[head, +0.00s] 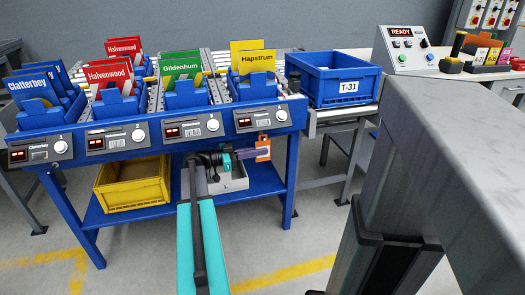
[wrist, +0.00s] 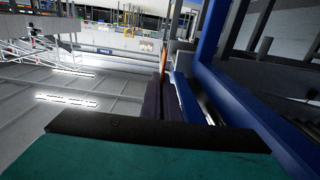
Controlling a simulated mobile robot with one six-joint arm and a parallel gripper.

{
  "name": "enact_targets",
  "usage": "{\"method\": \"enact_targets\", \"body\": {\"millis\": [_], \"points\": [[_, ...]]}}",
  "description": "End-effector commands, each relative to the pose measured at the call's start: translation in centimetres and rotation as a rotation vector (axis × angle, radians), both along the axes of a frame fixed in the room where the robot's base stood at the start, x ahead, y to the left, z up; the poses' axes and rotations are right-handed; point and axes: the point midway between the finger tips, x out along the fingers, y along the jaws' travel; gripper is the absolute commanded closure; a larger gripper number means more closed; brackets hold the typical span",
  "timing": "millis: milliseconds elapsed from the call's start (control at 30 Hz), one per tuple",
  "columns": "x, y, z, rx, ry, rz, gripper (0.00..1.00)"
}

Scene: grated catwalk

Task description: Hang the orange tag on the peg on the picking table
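The orange tag (head: 263,144) is upright at the front edge of the blue picking table (head: 272,184), below the Hapstrum display. In the wrist view the tag (wrist: 163,60) shows nearly edge-on at the tips of my fingers. My gripper (head: 261,153) reaches in from the left with its purple fingers close together, shut on the tag. It also shows in the wrist view (wrist: 164,78). I cannot make out the peg clearly; the tag's top is close to the table's front rail, and I cannot tell whether it touches a peg.
A yellow crate (head: 133,205) and a grey bin (head: 232,184) stand on the table's lower shelf. Blue holders with coloured cards line the top. A blue T-31 tote (head: 340,92) stands to the right. A grey metal structure (head: 440,130) fills the near right.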

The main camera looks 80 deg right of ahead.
Motion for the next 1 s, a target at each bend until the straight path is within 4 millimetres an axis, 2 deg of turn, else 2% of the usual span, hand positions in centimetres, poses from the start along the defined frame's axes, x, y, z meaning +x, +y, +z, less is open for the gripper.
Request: {"method": "enact_targets", "body": {"millis": [1000], "points": [[-0.6, 1.3, 0.6, 0.0, 0.0, 0.0, 1.0]]}}
